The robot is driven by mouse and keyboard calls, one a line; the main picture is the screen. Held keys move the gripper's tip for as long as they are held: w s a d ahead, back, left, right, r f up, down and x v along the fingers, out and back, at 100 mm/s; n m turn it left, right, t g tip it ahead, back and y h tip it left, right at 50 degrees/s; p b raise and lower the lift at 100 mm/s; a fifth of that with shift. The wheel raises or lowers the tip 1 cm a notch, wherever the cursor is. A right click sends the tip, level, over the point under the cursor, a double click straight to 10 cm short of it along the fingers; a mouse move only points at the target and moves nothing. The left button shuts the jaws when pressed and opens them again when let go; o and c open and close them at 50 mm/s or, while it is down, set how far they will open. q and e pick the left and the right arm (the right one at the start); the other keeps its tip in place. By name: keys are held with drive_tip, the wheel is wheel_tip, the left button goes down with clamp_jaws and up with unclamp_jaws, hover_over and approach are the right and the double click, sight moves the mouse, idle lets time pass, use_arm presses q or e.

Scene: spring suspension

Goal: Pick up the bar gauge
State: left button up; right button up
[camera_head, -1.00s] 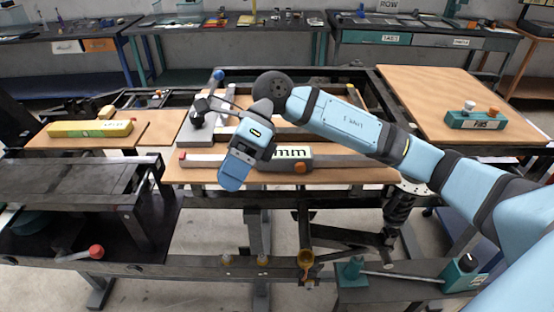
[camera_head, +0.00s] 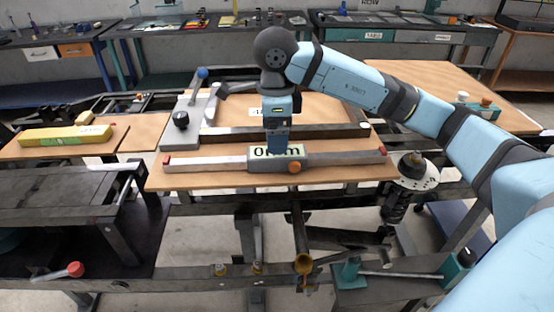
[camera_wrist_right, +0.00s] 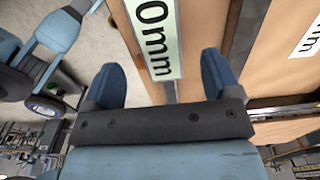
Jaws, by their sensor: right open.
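The bar gauge (camera_head: 213,164) is a long pale metal bar with red ends and a grey slider carrying a "0mm" display. It lies flat along the front of the wooden bench top. My right gripper (camera_head: 278,146) hangs pointing down at the gauge's display and hides part of its lettering. In the right wrist view, the two blue fingers of my right gripper (camera_wrist_right: 163,72) are spread apart with nothing clamped. The pale green "0mm" display (camera_wrist_right: 158,40) shows in the gap between them. I cannot tell the exact height of the fingertips over the gauge. My left gripper is out of sight.
An orange knob (camera_head: 294,168) sits on the slider's front. Behind stands a grey fixture with a blue-tipped lever (camera_head: 202,73). A yellow bar-shaped tool (camera_head: 66,135) lies on the left board. A spring unit (camera_head: 397,200) stands at the right edge. Back benches hold small parts.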

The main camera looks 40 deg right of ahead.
sight(277, 158)
drive_tip(key=shift+s+f+p, duration=0.1)
drive_tip(key=shift+f+p, duration=0.25)
drive_tip(key=shift+f, duration=2.55)
drive_tip(key=c, duration=1)
drive_tip(key=shift+d, duration=0.1)
drive_tip(key=shift+c, duration=1)
drive_tip(key=shift+r, duration=0.1)
